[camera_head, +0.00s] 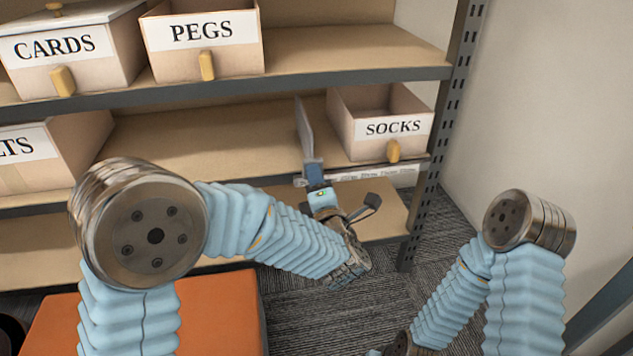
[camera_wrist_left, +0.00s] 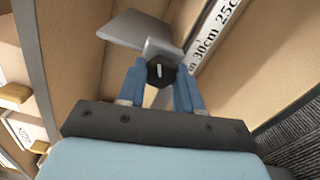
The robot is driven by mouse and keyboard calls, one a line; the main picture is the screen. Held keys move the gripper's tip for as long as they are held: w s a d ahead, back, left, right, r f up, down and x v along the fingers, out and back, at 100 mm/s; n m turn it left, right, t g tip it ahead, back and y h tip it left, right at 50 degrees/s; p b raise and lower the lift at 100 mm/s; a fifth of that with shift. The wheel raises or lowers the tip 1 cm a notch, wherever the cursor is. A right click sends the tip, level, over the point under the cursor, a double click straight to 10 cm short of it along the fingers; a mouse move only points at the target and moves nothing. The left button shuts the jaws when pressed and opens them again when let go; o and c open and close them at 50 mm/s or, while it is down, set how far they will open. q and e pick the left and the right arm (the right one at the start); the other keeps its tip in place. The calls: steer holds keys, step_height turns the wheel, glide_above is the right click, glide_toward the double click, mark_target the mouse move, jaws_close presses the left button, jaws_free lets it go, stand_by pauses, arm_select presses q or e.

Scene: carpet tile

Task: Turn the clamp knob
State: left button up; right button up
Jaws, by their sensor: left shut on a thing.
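The clamp knob (camera_wrist_left: 153,73) is a small dark faceted piece with a white mark, seen between my left fingers in the left wrist view. A grey metal plate (camera_wrist_left: 142,29) and a grey block stand right behind it. In the head view the grey plate (camera_head: 303,127) rises upright at the shelf edge, just above my left gripper (camera_head: 314,174). The left gripper has blue fingers and is shut on the knob, one finger at each side; it shows too in the left wrist view (camera_wrist_left: 160,88). The knob is hidden in the head view. My right gripper is out of view.
A white ruler strip (camera_head: 372,175) runs along the shelf edge right of the clamp. A bin labelled SOCKS (camera_head: 374,145) stands close to the right. Bins labelled CARDS (camera_head: 105,67) and PEGS (camera_head: 170,61) stand on the shelf above. A dark shelf post (camera_head: 442,130) is at the right.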

arm_select(q)
steer(key=o, duration=1)
steer(key=shift+o, duration=0.2)
steer(key=s+d, duration=0.2)
steer(key=s, duration=1.1)
steer(key=shift+s+d, duration=0.35)
steer(key=shift+f, duration=0.1)
